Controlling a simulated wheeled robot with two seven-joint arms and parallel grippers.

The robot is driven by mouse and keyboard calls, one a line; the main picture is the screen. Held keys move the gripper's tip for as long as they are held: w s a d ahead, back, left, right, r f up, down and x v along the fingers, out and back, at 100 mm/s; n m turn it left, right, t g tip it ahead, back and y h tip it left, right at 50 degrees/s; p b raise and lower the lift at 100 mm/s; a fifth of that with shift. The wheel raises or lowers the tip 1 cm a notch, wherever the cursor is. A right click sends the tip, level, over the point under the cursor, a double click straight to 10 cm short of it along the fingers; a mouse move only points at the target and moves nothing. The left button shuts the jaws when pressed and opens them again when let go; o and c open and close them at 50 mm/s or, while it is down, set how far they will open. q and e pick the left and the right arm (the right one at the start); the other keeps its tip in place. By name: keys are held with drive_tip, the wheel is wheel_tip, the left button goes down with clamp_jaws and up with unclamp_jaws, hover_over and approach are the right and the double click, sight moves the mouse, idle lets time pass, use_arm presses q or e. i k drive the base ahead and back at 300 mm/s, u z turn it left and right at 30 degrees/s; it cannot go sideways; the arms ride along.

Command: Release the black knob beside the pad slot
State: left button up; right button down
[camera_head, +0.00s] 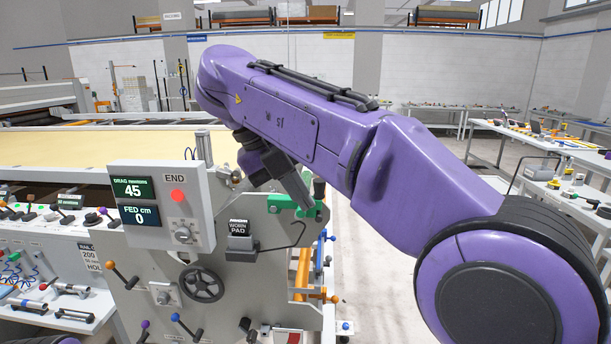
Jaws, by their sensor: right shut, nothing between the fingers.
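My right gripper (305,203) reaches down from the purple arm to the upper right of the grey machine end plate (225,285). Its fingers are shut with nothing seen between them. A small black knob (319,187) stands just right of the fingertips, by a green block (281,202); I cannot tell whether the fingers touch it. The pad slot is not clearly seen, as the gripper covers part of this area. A dark block labelled "WORN PAD" (239,229) sits lower left, with a thin black hooked rod beside it. My left gripper is not in view.
A display box (162,208) reads drag 45 and feed 0. A black handwheel (202,285) and several coloured-knob levers stick out below it. A bench (50,308) with tools is at the left. Tables (545,145) with items stand at the right, past open floor.

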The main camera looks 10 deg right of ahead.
sight(319, 185)
drive_tip(key=i, duration=0.9)
